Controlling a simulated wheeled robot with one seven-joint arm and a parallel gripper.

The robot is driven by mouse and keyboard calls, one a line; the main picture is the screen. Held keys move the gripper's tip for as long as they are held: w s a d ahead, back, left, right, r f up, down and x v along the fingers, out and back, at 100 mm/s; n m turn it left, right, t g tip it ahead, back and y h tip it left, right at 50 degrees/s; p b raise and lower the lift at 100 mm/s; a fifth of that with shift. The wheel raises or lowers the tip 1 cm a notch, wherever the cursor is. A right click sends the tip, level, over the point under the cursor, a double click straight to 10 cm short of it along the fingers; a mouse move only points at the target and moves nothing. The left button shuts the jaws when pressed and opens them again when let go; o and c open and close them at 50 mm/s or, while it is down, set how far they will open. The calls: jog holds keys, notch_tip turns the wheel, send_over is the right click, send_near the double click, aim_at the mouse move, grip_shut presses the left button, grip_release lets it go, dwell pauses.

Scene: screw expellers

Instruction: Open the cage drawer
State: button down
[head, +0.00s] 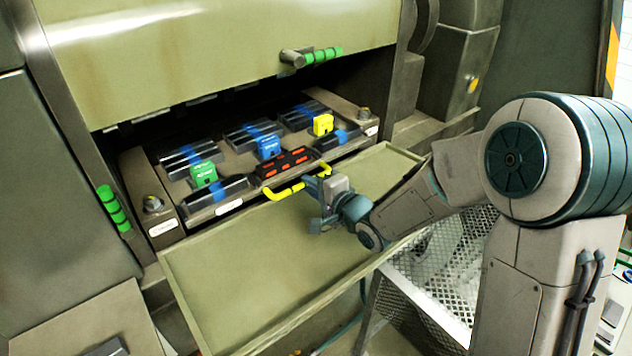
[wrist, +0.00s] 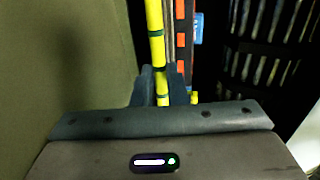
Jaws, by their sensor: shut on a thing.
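The cage drawer (head: 225,208) sits in the dark opening of the machine. It carries dark bar blocks with blue bands, and green, blue and yellow blocks on top. A yellow handle (head: 285,192) runs along its front edge, and it also shows in the wrist view (wrist: 155,45) as a yellow bar with dark green bands. My gripper (head: 314,183) is at the right part of the handle. In the wrist view my gripper (wrist: 161,84) has its two fingers on either side of the yellow bar, shut on it. The fingers hide part of the bar.
A wide shallow olive tray (head: 240,285) extends below the drawer front. A raised olive cover (head: 210,45) with a green-banded handle (head: 322,56) hangs above the opening. A perforated metal step (head: 440,265) stands at the lower right.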

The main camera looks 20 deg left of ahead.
jog(key=c, duration=1.5)
grip_release()
jog(key=shift+a, duration=0.1)
jog(key=shift+o, duration=0.2)
jog(key=v, duration=1.1)
jog(key=shift+s+d+f+b, duration=0.1)
jog(key=shift+d+f+b, duration=0.2)
jog(key=shift+b, duration=0.45)
jog(key=shift+s+d+r+b, duration=0.2)
jog(key=shift+d+b, duration=0.1)
jog(key=shift+b, duration=0.7)
jog(key=shift+b+v, duration=0.75)
jog(key=shift+b, duration=0.5)
jog(key=shift+r, duration=0.2)
